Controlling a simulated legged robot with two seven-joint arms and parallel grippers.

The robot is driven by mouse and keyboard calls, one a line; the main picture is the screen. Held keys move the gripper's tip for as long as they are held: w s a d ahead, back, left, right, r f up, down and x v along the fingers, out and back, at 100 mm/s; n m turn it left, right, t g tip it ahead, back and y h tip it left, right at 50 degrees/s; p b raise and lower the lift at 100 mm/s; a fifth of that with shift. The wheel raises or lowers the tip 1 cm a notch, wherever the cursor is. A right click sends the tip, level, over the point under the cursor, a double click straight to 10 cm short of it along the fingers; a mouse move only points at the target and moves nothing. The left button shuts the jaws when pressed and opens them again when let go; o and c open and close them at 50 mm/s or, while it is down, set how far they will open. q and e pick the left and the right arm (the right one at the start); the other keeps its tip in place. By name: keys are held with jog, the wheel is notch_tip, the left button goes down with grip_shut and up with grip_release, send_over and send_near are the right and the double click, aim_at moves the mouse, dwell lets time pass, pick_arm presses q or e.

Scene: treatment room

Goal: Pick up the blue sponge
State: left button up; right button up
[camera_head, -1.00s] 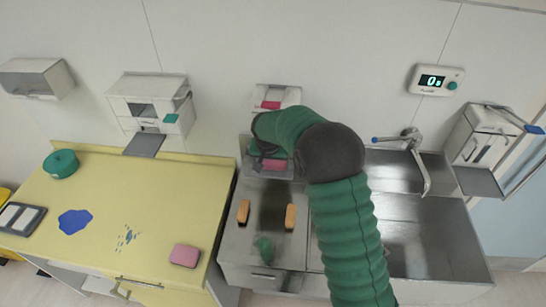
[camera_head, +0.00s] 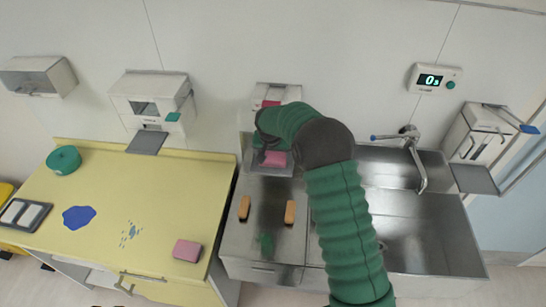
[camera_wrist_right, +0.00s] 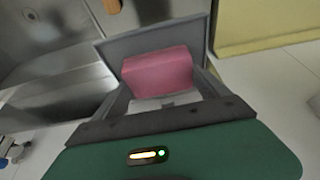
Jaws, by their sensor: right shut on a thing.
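I see no blue sponge in either view. My right gripper (camera_head: 264,149) is at the middle wall dispenser, its arm curving in from below. In the right wrist view it is shut on a pink sponge (camera_wrist_right: 158,72), with a grey finger on each side. The same pink sponge (camera_head: 274,158) shows at the dispenser's grey tray (camera_head: 284,171). I cannot tell whether it still touches the tray. A flat blue patch (camera_head: 79,217) lies on the yellow counter (camera_head: 165,195). My left gripper is not in view.
Another pink sponge (camera_head: 187,250) lies at the counter's front right. Two orange blocks (camera_head: 244,207) (camera_head: 290,212) lie on the steel top. A green round container (camera_head: 64,160) stands at the counter's back left. The sink (camera_head: 425,230) and tap (camera_head: 414,150) are to the right.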

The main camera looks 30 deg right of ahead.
jog(key=shift+b, duration=0.6)
jog(key=shift+s+a+r+b, duration=0.1)
jog(key=shift+s+a+b, duration=0.15)
jog(key=shift+b, duration=0.1)
jog(key=s+a+b, duration=0.7)
jog(key=s+a, duration=0.4)
jog(key=s, duration=0.2)
jog(key=shift+s+r, duration=0.15)
jog(key=shift+r, duration=0.1)
